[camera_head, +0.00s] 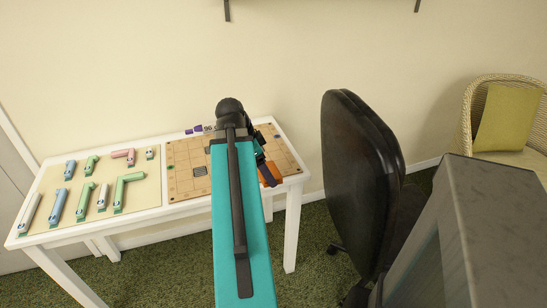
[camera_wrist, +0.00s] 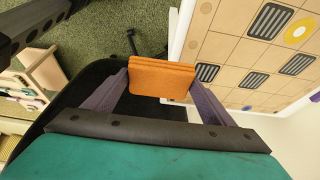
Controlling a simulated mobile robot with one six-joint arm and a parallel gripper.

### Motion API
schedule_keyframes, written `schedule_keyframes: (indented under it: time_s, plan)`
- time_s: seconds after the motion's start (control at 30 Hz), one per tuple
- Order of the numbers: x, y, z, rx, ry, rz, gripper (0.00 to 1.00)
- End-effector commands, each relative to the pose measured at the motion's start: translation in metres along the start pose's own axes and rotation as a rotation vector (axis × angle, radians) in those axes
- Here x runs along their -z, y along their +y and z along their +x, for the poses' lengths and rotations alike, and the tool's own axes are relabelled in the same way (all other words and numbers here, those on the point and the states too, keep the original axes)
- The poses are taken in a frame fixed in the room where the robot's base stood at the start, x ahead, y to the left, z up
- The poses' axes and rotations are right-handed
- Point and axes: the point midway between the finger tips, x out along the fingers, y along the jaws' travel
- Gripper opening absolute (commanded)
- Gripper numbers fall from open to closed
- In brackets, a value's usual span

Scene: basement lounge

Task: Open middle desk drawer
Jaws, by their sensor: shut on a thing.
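My gripper (camera_wrist: 160,88) is shut on a flat orange block (camera_wrist: 162,75), which sits between its two purple-grey fingers in the wrist view. In the head view my gripper (camera_head: 263,160) is over the right end of a white table (camera_head: 290,180), partly hidden by my teal arm. The orange block also shows there (camera_head: 272,174), by the table's front right edge. No desk drawer can be made out in either view.
A tan game board (camera_head: 186,178) lies on the table, left of and under my arm. A mat (camera_head: 148,190) with several coloured pieces is farther left. A black office chair (camera_head: 355,170) stands close on the right.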

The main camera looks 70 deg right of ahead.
Motion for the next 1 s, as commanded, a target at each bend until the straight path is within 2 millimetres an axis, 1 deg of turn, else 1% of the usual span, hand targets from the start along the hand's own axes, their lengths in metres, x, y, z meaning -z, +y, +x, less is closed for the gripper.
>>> schedule_keyframes:
  time_s: [0.17, 1.0]
  plan:
    - [0.006, -0.014, 0.003, -0.001, 0.000, 0.000, 0.56]
    - [0.044, -0.101, 0.029, 0.000, 0.000, -0.001, 0.56]
